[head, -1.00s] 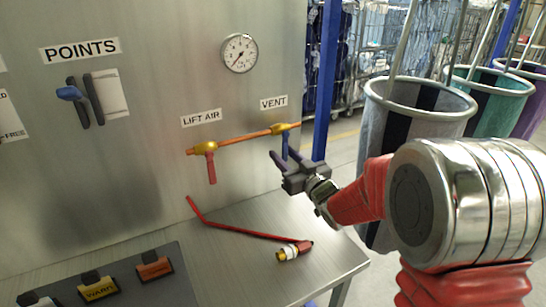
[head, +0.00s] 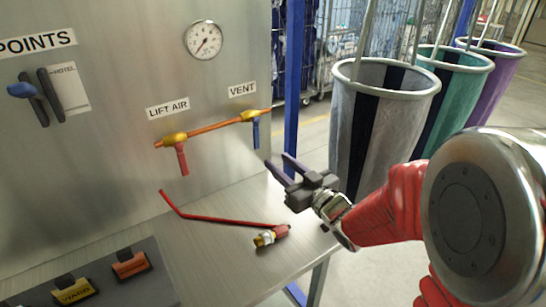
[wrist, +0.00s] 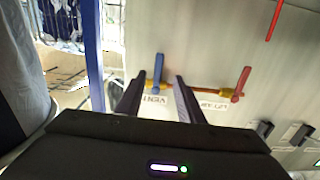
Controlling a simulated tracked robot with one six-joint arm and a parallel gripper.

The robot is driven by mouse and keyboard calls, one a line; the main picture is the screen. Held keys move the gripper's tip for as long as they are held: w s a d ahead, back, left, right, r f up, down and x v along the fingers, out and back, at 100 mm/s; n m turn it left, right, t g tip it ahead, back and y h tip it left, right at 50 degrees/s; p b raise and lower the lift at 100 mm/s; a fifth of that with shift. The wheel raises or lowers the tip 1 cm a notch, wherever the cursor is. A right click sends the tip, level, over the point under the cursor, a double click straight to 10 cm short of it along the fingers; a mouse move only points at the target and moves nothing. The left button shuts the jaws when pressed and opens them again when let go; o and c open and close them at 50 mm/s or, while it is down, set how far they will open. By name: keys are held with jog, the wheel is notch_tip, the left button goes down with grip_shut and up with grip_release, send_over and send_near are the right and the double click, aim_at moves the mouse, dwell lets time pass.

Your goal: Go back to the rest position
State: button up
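My gripper (head: 278,168) is open and empty in the head view, at the right end of the steel panel and above the bench. Its two dark fingers (wrist: 160,82) also show apart in the wrist view, with nothing between them but the panel behind. On the panel, the red LIFT AIR handle (head: 182,158) and the blue VENT handle (head: 256,133) both hang down from an orange pipe (head: 212,127). In the wrist view, which is upside down, the blue handle (wrist: 158,68) and the red handle (wrist: 243,80) point up.
A blue post (head: 293,90) stands at the panel's edge. Grey (head: 360,140), green (head: 452,90) and purple (head: 490,75) sling bags hang at right. A gauge (head: 203,40) sits on the panel.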

jog(key=shift+s+d, duration=0.25)
jog(key=shift+s, duration=0.2)
